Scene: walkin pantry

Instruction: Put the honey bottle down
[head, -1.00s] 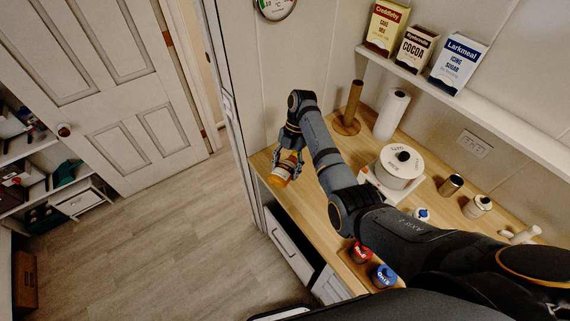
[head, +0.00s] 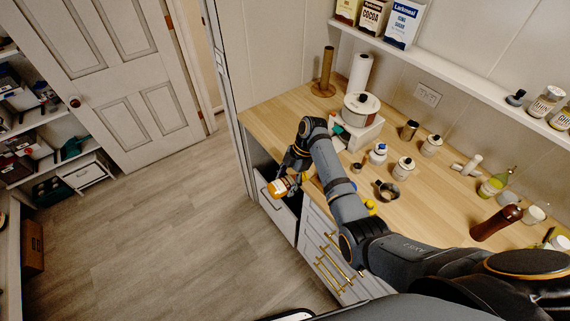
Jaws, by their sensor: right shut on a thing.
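The honey bottle (head: 280,188) has an amber body with a pale label and lies tilted in my right gripper (head: 290,181). The right gripper is shut on it. In the picture, the bottle shows at the front edge of the wooden counter (head: 262,117), over the white front of a pulled-out drawer (head: 274,212). I cannot tell its height above the drawer. My fingers hide part of the bottle. My left gripper is not in view.
A paper roll (head: 359,75) stands at the back. The counter's left end is bare.

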